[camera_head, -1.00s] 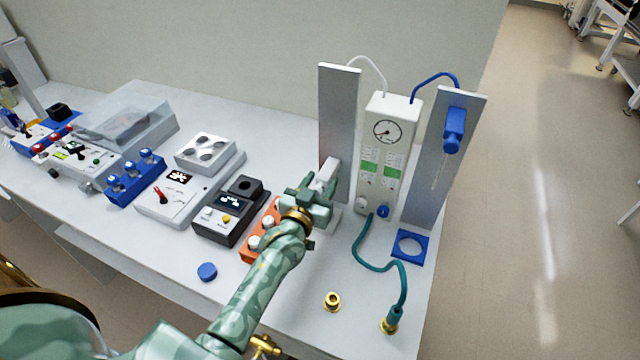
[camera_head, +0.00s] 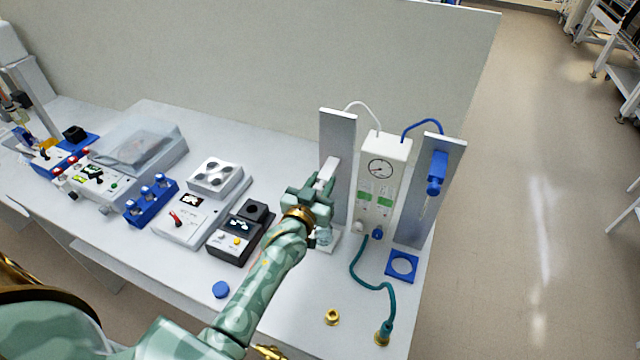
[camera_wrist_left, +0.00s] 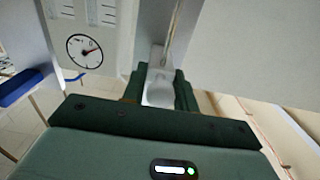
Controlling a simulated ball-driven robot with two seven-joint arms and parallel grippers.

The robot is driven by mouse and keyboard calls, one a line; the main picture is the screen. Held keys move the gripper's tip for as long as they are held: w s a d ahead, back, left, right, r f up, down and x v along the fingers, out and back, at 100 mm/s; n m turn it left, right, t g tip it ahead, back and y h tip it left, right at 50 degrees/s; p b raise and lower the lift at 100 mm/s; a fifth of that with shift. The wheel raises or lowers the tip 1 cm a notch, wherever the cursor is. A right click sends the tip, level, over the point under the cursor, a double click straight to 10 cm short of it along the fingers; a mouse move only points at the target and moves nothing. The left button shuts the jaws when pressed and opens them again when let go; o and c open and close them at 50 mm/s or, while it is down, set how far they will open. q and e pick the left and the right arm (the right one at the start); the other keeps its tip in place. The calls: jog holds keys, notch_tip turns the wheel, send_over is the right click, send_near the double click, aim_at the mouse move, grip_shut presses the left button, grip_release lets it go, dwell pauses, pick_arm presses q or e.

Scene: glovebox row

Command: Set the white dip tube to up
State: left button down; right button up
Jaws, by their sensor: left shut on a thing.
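The white dip tube's block (camera_head: 328,168) is on the grey left panel (camera_head: 338,132), about midway up it. My left gripper (camera_head: 318,190) is shut on this block at the panel's front. In the left wrist view the white block (camera_wrist_left: 158,88) sits between the green fingers, with a thin tube (camera_wrist_left: 174,35) running along it. Beneath the gripper is a small clear vessel (camera_head: 325,236) on a white base; my gripper partly hides it. I cannot see the tube's lower end clearly.
A white gauge unit (camera_head: 381,180) stands right of the panel. Beyond it is a second panel (camera_head: 415,210) with a blue block (camera_head: 437,172) and a blue ring base (camera_head: 402,266). A teal hose (camera_head: 366,284) and brass fitting (camera_head: 332,317) lie in front. A black device (camera_head: 238,235) is left.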

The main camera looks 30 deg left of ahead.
pick_arm(q)
notch_tip(320, 180, up, 10)
jog(key=p, duration=0.8)
jog(key=shift+r, duration=0.25)
pick_arm(e)
notch_tip(320, 180, up, 10)
jog(key=shift+w+r, duration=0.2)
pick_arm(q)
jog(key=shift+w, duration=0.1)
jog(key=c, duration=1.2)
grip_release()
jog(key=shift+c, duration=0.2)
jog(key=shift+s+f, duration=0.15)
jog(key=shift+s, duration=0.15)
jog(key=s+d+b, duration=0.1)
jog(key=s+b, duration=0.1)
jog(key=s, duration=1.4)
pick_arm(e)
notch_tip(320, 180, down, 2)
jog(key=shift+f, duration=0.15)
